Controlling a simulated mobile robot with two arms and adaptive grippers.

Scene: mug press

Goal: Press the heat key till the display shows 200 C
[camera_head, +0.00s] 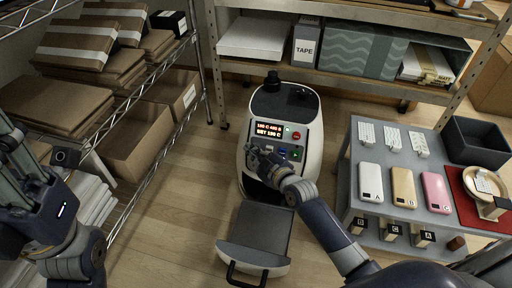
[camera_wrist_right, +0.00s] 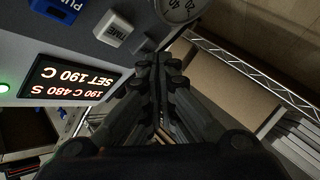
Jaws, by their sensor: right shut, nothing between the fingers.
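The press (camera_head: 285,105) is a white and dark machine in the middle of the head view. Its lit display (camera_head: 268,129) also shows upside down in the right wrist view (camera_wrist_right: 70,83) and reads 190 C 480 S over SET 190 C. A grey TIME key (camera_wrist_right: 113,28) and a blue key (camera_wrist_right: 62,10) show beside my right gripper. I cannot make out the heat key; my fingers may cover it. My right gripper (camera_head: 256,160) is shut and empty, close to the control panel; contact is unclear. My left gripper (camera_head: 22,180) is at the left edge, away from the press.
A dial (camera_wrist_right: 180,6) sits on the panel. A grey table (camera_head: 350,190) with phone-like white, tan and pink items stands right. A wire rack with boxes (camera_head: 75,45) stands left, a shelf (camera_head: 345,82) behind. The press's dark tray (camera_head: 258,228) projects forward over the floor.

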